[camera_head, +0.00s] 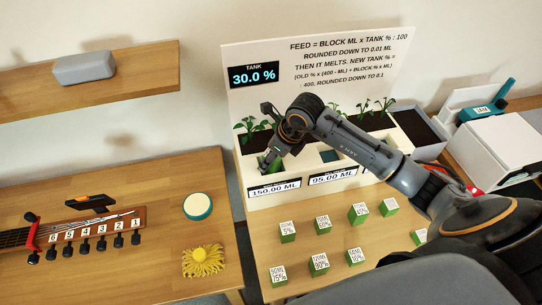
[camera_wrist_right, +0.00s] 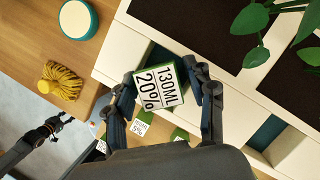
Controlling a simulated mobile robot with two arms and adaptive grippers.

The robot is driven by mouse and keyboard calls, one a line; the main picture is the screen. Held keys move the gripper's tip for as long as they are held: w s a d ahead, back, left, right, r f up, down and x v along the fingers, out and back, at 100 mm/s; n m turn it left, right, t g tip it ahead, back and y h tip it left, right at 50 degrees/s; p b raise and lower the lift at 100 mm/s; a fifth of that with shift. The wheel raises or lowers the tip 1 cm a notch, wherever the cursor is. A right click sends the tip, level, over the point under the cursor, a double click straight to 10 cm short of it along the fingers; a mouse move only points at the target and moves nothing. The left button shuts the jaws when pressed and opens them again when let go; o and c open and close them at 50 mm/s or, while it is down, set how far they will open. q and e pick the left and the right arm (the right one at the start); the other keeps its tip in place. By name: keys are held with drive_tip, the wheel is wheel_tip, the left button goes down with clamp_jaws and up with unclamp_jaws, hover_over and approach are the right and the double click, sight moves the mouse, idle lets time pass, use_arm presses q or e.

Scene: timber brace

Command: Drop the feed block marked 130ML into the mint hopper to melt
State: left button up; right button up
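The block marked 130ML 20% (camera_wrist_right: 160,90) has a white top face and green sides. In the right wrist view it sits between both fingers of my right gripper (camera_wrist_right: 162,76), slightly turned. In the head view my right gripper (camera_head: 270,158) is shut on it above the left opening of the white planter (camera_head: 240,175), by the 150.00 ML display (camera_head: 274,189). The gripper hides that opening; the small names on the displays are unreadable. A dark arm part at the lower left of the wrist view looks like my left gripper (camera_wrist_right: 52,126); its fingers are too small to judge.
Several other green blocks (camera_head: 320,264) stand on the table in front of the planter. A second opening (camera_head: 330,156) lies behind the 95.00 ML display (camera_head: 332,177). Plants (camera_head: 250,127) grow behind the openings. The tank screen (camera_head: 254,75) reads 30.0 %.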

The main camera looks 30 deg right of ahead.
drive_tip(key=shift+r, duration=0.1)
drive_tip(key=shift+s+d+r, duration=0.1)
drive_tip(key=shift+r, duration=0.15)
drive_tip(key=v, duration=1.1)
drive_tip(key=shift+s+r, duration=0.1)
drive_tip(key=shift+r, duration=0.05)
